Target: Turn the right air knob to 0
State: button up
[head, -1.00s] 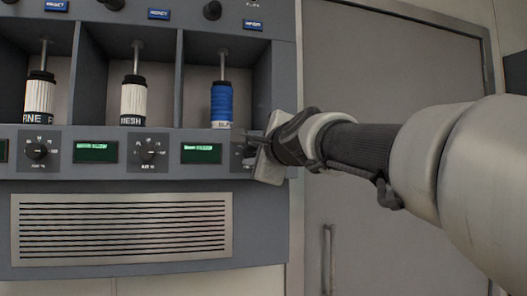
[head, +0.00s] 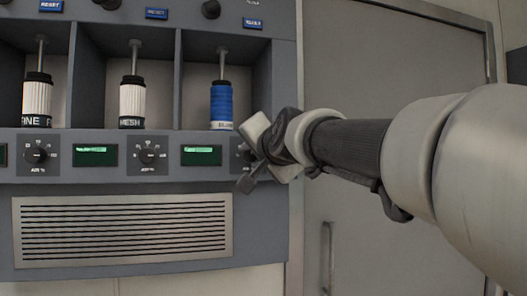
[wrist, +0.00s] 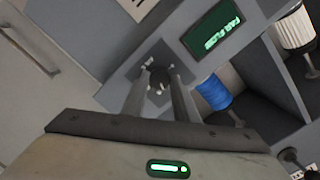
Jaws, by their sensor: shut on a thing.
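The right air knob (wrist: 157,88) sits on its dark square dial plate. It shows between the two fingers in the wrist view and is mostly hidden behind my gripper in the head view. My gripper (wrist: 160,80) is shut on this knob; it also shows in the head view (head: 248,156) at the panel's right end. The gripper is tilted about its own axis. The dial's marks around the right knob are too small or covered to read.
A lit green display (head: 201,155) is left of the right knob. A middle knob (head: 148,156) and a left knob (head: 37,155) lie further left. A blue-wrapped cylinder (head: 221,105) stands in the bay above. A grey door (head: 400,60) is behind my arm.

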jog(key=n, duration=0.5)
jog(key=shift+h, duration=0.4)
jog(key=n+b, duration=0.1)
jog(key=n, duration=0.2)
jog(key=shift+f+h, duration=0.1)
jog(key=shift+h, duration=0.2)
jog(key=n+b, duration=0.2)
jog(key=n, duration=0.1)
jog(key=shift+a+n+t, duration=0.1)
jog(key=shift+n+t, duration=0.2)
jog(key=n+b, duration=0.1)
jog(key=n, duration=0.3)
jog(key=shift+b, duration=0.4)
jog(key=n, duration=0.4)
jog(key=shift+t+b, duration=0.35)
jog(key=shift+t, duration=0.05)
jog(key=shift+n, duration=0.4)
jog(key=o, duration=1.1)
jog(key=shift+c, duration=0.2)
jog(key=shift+s+h, duration=0.1)
jog(key=shift+h, duration=0.2)
